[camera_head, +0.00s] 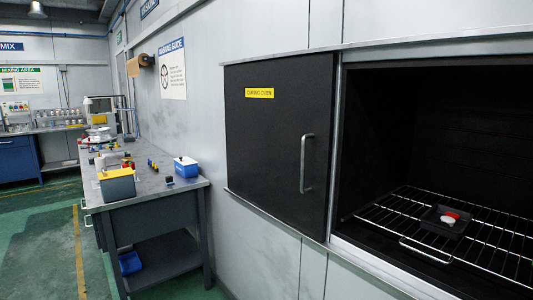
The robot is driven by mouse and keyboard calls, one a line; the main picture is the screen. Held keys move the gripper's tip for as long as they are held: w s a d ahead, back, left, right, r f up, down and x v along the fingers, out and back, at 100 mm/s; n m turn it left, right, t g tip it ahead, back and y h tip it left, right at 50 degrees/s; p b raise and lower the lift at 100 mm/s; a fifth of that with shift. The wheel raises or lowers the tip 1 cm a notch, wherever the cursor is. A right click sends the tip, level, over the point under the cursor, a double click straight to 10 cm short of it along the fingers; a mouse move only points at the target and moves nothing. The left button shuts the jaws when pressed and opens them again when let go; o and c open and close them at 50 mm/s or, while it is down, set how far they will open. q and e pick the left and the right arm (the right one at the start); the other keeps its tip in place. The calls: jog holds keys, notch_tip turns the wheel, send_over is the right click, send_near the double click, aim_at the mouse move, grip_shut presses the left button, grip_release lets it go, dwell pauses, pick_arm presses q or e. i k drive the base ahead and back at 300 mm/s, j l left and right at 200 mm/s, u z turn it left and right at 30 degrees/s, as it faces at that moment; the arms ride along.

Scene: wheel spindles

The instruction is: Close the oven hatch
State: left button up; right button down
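The oven hatch (268,150) is a black sliding panel with a yellow "CURING OVEN" label (259,93) and a vertical grey handle (307,163) near its right edge. It sits to the left of the oven opening (440,130), which is uncovered. Inside, a wire rack (485,240) holds a small black tray (444,222) with a red and white part (449,217) in it. Neither of my grippers shows in the head view.
Grey rails (277,212) run along the hatch's top and bottom. A workbench (150,187) stands along the wall at left, with a yellow-topped bin (117,186) and a blue box (186,167) on it. Green floor (45,240) is clear at the lower left.

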aim_at(279, 114)
jog(key=i+j+z, duration=0.2)
jog(key=z, duration=0.3)
jog(key=i+j+z, duration=0.1)
jog(key=j+z, duration=0.15)
jog(key=z, duration=0.25)
